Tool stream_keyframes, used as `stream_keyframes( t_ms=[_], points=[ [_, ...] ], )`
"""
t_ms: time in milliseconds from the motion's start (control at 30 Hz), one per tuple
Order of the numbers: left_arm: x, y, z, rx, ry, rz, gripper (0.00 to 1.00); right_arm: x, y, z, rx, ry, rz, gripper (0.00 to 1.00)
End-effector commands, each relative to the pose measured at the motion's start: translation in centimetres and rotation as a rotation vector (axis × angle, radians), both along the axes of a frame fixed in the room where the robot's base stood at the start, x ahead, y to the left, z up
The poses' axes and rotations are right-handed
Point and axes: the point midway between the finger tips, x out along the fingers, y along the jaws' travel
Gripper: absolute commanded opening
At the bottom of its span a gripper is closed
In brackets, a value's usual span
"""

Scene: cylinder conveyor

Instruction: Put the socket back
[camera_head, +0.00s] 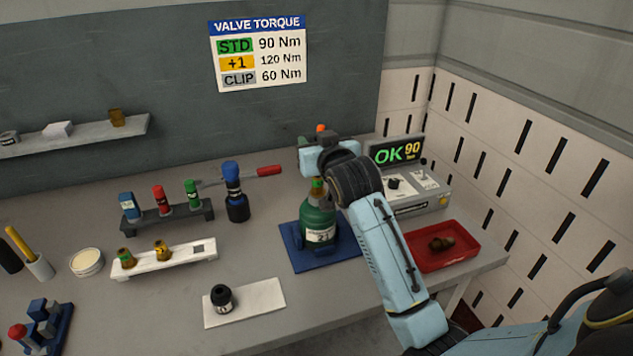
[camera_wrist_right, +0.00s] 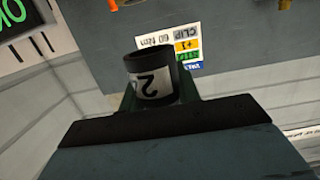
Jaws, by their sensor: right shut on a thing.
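My right gripper (camera_head: 308,148) is raised above the green cylinder (camera_head: 318,228), which stands upright on a blue mat (camera_head: 294,262) with a brass-coloured valve on top. In the right wrist view the gripper (camera_wrist_right: 158,100) is shut on a black socket (camera_wrist_right: 150,64) with a white label showing a "2". The head view does not show this held socket clearly. Another black piece (camera_head: 222,297), with a pale mark, stands on a white mat (camera_head: 262,298) at the front. My left gripper is not in view.
A dark rack (camera_head: 165,224) holds blue, red and green pieces. A blue and black piece (camera_head: 235,192) stands beside it. A white holder (camera_head: 185,259) carries brass valves. A red tray (camera_head: 462,247) holds a brown fitting. The display (camera_head: 397,152) reads "OK 90".

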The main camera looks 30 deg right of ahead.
Motion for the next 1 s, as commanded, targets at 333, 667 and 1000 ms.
stream_keyframes(
  t_ms=[333, 667, 1000],
  points=[
    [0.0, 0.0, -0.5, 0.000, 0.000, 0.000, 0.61, 0.0, 0.0, -4.7, 0.000, 0.002, 0.000, 0.03],
    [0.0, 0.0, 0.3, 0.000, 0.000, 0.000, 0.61, 0.0, 0.0, -7.2, -0.001, -0.003, 0.000, 0.03],
    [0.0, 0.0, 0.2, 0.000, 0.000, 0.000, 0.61, 0.0, 0.0, -7.6, 0.000, -0.002, 0.000, 0.38]
  ],
)
